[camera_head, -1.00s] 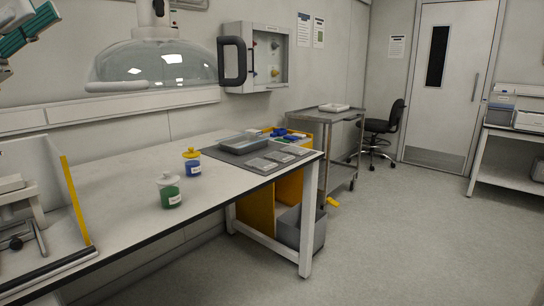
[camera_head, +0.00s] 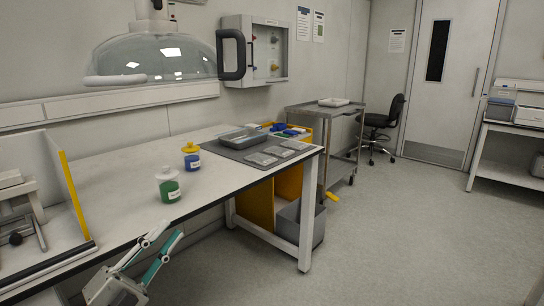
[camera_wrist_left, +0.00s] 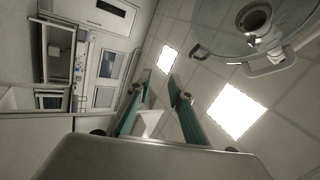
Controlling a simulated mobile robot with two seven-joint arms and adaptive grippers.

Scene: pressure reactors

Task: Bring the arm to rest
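My left gripper (camera_head: 170,232) is low at the bottom left of the head view, in front of the workbench's front edge. Its two teal-and-grey fingers point up and to the right, with a gap between them and nothing held. In the left wrist view the same gripper (camera_wrist_left: 158,78) shows both fingers apart, against the ceiling lights and the far wall. My right gripper is not in view.
The workbench (camera_head: 110,185) carries a green jar (camera_head: 168,187), a blue jar (camera_head: 191,158) and a grey tray (camera_head: 242,138). A balance-like device (camera_head: 20,205) stands at left behind a yellow-edged panel. A trolley (camera_head: 330,112) stands behind. The floor at right is clear.

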